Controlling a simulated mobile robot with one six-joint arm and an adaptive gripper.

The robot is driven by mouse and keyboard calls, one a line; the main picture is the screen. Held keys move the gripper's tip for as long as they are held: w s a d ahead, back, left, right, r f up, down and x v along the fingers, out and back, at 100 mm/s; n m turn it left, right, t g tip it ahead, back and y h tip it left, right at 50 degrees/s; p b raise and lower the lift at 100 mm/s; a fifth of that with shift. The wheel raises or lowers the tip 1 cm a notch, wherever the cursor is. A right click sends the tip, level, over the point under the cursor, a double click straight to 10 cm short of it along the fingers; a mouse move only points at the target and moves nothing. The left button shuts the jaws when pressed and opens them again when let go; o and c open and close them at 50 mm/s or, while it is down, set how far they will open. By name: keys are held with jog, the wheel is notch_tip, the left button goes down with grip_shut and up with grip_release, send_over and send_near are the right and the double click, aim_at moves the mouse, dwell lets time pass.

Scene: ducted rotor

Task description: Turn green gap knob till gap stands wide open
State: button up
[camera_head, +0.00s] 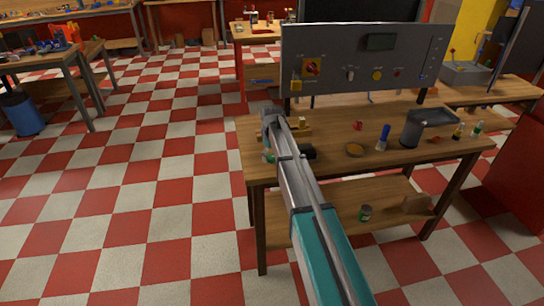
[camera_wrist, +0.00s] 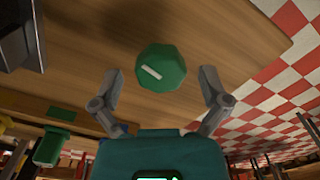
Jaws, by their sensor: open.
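The green knob (camera_wrist: 161,67) shows in the wrist view as a faceted disc with a white bar mark lying diagonally on its face. My gripper (camera_wrist: 163,80) is open, with one finger to each side of the knob and a space between each finger and the knob. In the head view a small green part (camera_head: 268,155) shows beside my arm at the left end of the wooden workbench (camera_head: 340,171). My arm hides most of that spot. I cannot make out the gap itself in either view.
A grey control panel (camera_head: 345,60) with a red-and-yellow switch stands along the back of the bench. A green cylindrical part (camera_wrist: 48,147) shows at the wrist view's lower left.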

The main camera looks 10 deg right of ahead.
aim_at(272, 156)
jog(key=n, duration=1)
notch_tip(272, 156, up, 14)
jog(key=p, duration=1.4)
jog(key=s+f+m+b, duration=0.3)
jog(key=s+m, duration=0.2)
jog(key=s, duration=0.5)
jog(key=s+f+m+b, duration=0.4)
jog(key=s+m, duration=0.1)
jog(key=s, duration=0.5)
jog(key=s+f+m+b, duration=0.4)
jog(key=s+m, duration=0.1)
jog(key=s, duration=0.5)
jog(key=shift+s+a+f+m, duration=0.2)
jog(key=shift+s+a+m, duration=0.1)
jog(key=shift+m, duration=0.1)
jog(key=shift+s, duration=0.25)
jog(key=shift+w, duration=0.1)
dwell(0.9)
